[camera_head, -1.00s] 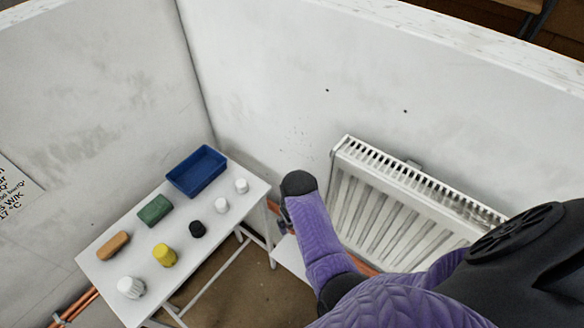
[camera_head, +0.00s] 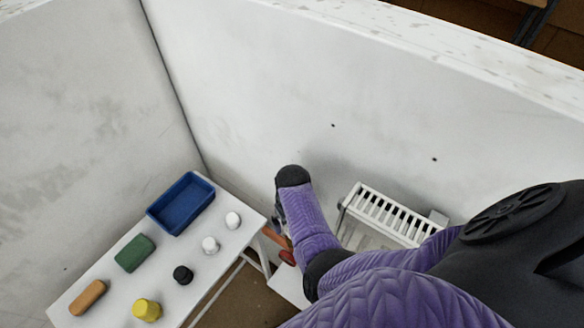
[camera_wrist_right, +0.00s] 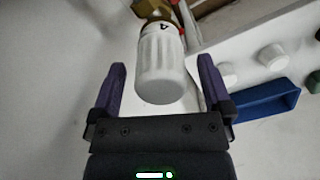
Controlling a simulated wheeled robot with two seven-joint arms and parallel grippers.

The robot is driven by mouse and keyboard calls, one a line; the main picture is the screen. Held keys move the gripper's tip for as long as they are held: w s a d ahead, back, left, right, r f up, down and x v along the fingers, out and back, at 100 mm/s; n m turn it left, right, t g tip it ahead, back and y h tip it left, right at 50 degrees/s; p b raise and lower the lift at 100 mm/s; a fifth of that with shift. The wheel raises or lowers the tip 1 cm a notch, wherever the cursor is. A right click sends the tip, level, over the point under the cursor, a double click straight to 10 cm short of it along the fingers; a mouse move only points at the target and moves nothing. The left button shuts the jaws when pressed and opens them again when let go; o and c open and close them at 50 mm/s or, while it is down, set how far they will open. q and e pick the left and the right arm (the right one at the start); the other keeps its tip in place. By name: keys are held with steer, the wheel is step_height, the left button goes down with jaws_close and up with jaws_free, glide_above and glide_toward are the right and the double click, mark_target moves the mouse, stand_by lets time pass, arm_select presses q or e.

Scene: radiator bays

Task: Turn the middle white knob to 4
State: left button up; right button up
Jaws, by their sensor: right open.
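In the right wrist view a ribbed white knob (camera_wrist_right: 160,68) sits on a brass fitting (camera_wrist_right: 153,9). A dark mark like a 4 shows on its collar near the brass. My right gripper (camera_wrist_right: 162,72) is open, with one finger on each side of the knob and a visible gap to both. I cannot tell whether this is the middle knob. In the head view the valve is hidden behind my purple right arm, and the right gripper is barely visible beside it. My left gripper is not in view.
A white table (camera_head: 220,262) holds a blue tray (camera_head: 181,203), a green block (camera_head: 135,253), an orange block (camera_head: 88,297), a yellow knob (camera_head: 147,309), a black knob (camera_head: 183,274) and small white knobs (camera_head: 210,244). The radiator (camera_head: 390,217) stands against the wall, partly behind my arm.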

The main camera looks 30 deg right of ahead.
steer(key=shift+s+f, duration=0.1)
steer(key=shift+f, duration=0.55)
steer(key=shift+c, duration=0.7)
steer(key=c, duration=1.1)
steer(key=shift+r, duration=0.1)
